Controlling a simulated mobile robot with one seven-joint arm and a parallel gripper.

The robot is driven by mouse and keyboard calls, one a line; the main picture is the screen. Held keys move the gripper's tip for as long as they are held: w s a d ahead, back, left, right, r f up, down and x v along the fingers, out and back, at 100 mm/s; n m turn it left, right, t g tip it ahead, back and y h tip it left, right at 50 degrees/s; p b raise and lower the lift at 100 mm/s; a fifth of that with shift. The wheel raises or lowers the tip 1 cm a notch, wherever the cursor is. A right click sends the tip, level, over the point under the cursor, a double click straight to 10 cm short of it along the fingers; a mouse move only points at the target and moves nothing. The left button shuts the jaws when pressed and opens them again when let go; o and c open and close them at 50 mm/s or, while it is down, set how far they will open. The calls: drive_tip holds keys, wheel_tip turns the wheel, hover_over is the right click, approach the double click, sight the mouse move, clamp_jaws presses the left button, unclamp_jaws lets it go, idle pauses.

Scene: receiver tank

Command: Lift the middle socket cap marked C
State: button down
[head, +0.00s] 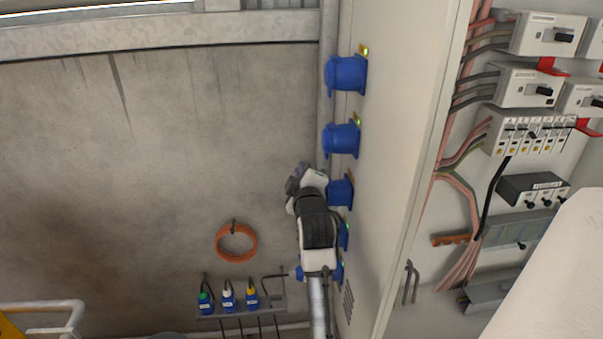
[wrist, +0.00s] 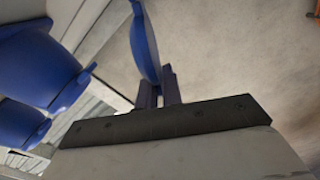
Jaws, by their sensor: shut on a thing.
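Several blue sockets run in a column down the side of the pale cabinet. The middle socket (head: 341,192) is third from the top in the head view, with my gripper (head: 308,183) just left of it. In the wrist view, the two dark fingers of my gripper (wrist: 160,88) are shut on the rim of a blue cap (wrist: 145,42). The cap shows nearly edge-on, as a thin disc. Its hinge and any letter C cannot be made out. My wrist and arm hide part of the lower sockets in the head view.
Other blue sockets (head: 346,76) sit above, close to my gripper; blue socket bodies (wrist: 38,65) also fill the left of the wrist view. The open cabinet (head: 520,130) is right.

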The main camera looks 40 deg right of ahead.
drive_tip(key=shift+w+a+f+n+b, duration=0.15)
drive_tip(key=shift+f+n+b, duration=0.9)
drive_tip(key=shift+b, duration=1.25)
drive_tip(key=shift+a+f+n+b, duration=0.1)
drive_tip(key=shift+f+n+b, duration=0.4)
drive_tip(key=shift+n+b, duration=1.4)
drive_tip(key=shift+w+a+f+n+b, duration=0.15)
drive_tip(key=shift+f+n+b, duration=0.7)
drive_tip(key=shift+b, duration=1.8)
drive_tip(key=shift+s+r, duration=0.1)
drive_tip(key=c, duration=1.6)
unclamp_jaws()
drive_tip(key=b+v, duration=0.3)
drive_tip(key=v, duration=1)
drive_tip(key=shift+s+a, duration=0.25)
